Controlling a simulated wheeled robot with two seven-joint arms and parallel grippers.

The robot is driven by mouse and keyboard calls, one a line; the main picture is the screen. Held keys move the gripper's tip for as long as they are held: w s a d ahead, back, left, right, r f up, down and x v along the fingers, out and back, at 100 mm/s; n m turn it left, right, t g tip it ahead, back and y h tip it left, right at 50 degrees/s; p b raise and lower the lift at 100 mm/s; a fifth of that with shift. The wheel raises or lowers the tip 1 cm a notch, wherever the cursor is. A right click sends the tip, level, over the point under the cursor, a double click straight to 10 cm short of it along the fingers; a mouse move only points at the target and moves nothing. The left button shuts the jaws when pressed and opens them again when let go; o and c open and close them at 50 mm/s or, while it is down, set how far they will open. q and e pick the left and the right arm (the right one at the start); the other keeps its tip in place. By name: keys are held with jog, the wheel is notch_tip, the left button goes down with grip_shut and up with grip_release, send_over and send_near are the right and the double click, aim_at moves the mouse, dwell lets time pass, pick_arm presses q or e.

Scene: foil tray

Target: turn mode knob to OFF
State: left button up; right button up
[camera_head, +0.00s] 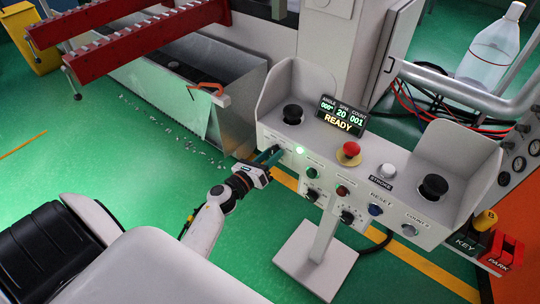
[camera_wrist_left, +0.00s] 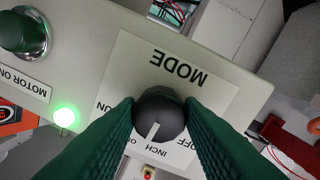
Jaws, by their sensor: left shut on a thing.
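The mode knob (camera_wrist_left: 158,118) is a round black knob on a white plate (camera_wrist_left: 195,82) marked MODE, which appears upside down in the left wrist view. Its white pointer line points down and slightly left, toward the INCH label (camera_wrist_left: 156,151). In the head view my left gripper (camera_head: 270,156) is at the left end of the control panel, and the knob is hard to make out there.
The grey control panel (camera_head: 325,151) carries a red emergency button (camera_head: 348,153), black palm buttons, several smaller knobs and a READY display (camera_head: 341,115). A lit green lamp (camera_wrist_left: 65,116) and a green motor button (camera_wrist_left: 22,33) are near the knob. Green floor is open at left.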

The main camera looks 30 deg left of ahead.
pick_arm(q)
jog(key=n, duration=0.6)
jog(key=shift+n+p, duration=0.3)
jog(key=shift+p, duration=0.1)
jog(key=n+p, duration=0.1)
jog(key=n, duration=0.5)
dwell(0.3)
jog(key=o, duration=1)
jog(key=s+b, duration=0.1)
jog(key=s, duration=1.1)
jog(key=shift+a+f, duration=0.2)
jog(key=shift+a, duration=0.25)
